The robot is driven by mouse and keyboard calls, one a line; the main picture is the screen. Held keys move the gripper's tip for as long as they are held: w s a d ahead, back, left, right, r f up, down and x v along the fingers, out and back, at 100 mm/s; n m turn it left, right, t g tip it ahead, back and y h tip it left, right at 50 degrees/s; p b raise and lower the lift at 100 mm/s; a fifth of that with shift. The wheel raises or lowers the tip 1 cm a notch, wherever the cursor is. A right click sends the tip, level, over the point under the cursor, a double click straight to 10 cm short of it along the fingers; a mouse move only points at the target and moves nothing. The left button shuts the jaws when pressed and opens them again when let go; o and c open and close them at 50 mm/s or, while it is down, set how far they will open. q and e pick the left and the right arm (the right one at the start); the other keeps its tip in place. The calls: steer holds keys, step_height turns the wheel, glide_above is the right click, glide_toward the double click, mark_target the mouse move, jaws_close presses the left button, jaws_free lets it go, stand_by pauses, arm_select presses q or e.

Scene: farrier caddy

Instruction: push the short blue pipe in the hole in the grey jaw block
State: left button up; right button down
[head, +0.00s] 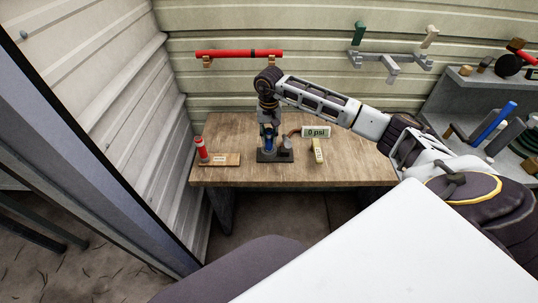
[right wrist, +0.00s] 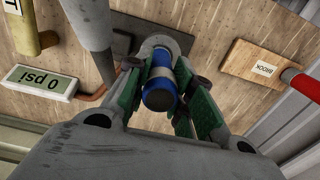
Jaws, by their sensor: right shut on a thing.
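The short blue pipe (right wrist: 159,92) is between the green-padded fingers of my right gripper (right wrist: 160,95), which is shut on it. In the head view my right gripper (head: 268,128) points down over the bench, with the blue pipe (head: 268,143) low between its fingers. The grey jaw block (right wrist: 152,45) is directly beyond the pipe in the right wrist view, on a dark base plate (head: 272,158). The pipe's far end and the hole are hidden, so I cannot tell how deep the pipe sits. My left gripper is not in view.
A gauge reading 0 psi (head: 316,132) stands right of the block, with a yellow piece (head: 318,151) in front. A wooden block with a red-handled piece (head: 201,150) is at the left. The wooden bench (head: 350,172) is bare at the right.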

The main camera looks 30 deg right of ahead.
steer(key=shift+f+b, duration=0.5)
steer(key=shift+f, duration=0.1)
stand_by(1.1)
steer(key=c, duration=1.1)
jaws_free()
steer(key=shift+c, duration=0.2)
steer(key=shift+d+r, duration=0.1)
steer(key=shift+r, duration=3.9)
